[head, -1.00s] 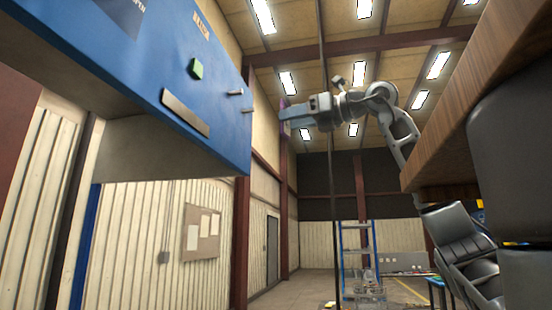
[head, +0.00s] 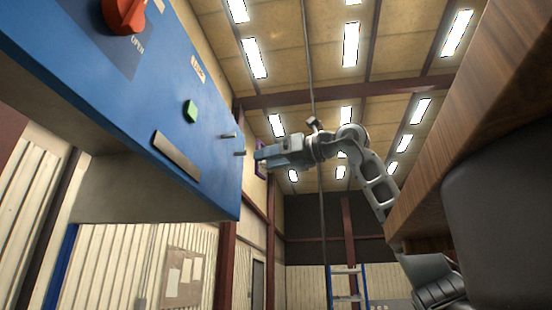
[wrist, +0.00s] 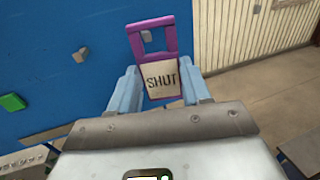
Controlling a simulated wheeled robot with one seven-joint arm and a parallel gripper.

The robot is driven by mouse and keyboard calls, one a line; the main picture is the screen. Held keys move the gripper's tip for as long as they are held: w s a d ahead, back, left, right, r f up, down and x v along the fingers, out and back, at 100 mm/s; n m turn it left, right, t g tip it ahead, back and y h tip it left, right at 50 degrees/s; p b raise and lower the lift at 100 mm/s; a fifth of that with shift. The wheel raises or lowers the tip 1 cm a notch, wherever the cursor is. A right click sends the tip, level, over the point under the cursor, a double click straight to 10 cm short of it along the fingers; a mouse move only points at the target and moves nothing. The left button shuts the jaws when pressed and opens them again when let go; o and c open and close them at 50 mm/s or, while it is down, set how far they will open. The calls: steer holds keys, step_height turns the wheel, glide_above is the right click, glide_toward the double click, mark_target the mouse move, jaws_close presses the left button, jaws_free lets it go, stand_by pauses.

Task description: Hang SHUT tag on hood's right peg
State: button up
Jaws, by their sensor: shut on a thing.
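My gripper (wrist: 160,78) is shut on the SHUT tag (wrist: 162,80), a cream plate with a purple loop on top. The tag stands upright between the blue-grey fingers. In the head view my gripper (head: 262,158) is just right of the blue hood (head: 160,110), near its right edge. Two short grey pegs stick out there: the left peg (head: 228,135) and the right peg (head: 239,153). In the wrist view the left peg (wrist: 80,54) is clear of the tag. The right peg (wrist: 146,36) shows through the loop's opening; I cannot tell whether it passes through it.
The hood also bears a green button (head: 191,111), a grey bar (head: 176,156) and a red knob (head: 124,14). A wooden slab edge (head: 470,130) is close on the right.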

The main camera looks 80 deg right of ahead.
mark_target(256, 164)
steer(key=shift+w+a+f+b, duration=0.15)
steer(key=shift+w+f, duration=0.1)
steer(key=shift+w, duration=0.75)
steer(key=shift+w+f+b, duration=0.1)
steer(key=shift+w+f, duration=0.1)
steer(key=shift+w, duration=0.8)
steer(key=shift+w+a+f+b, duration=0.15)
steer(key=shift+w+f, duration=0.1)
steer(key=shift+w, duration=0.75)
steer(key=o, duration=0.9)
steer(key=shift+d, duration=0.1)
steer(key=shift+o, duration=0.9)
steer(key=s, duration=0.2)
steer(key=s+b, duration=0.1)
steer(key=s, duration=0.2)
steer(key=s+a+b, duration=0.1)
steer(key=s, duration=0.1)
steer(key=shift+s+a, duration=0.1)
steer(key=shift+s, duration=0.3)
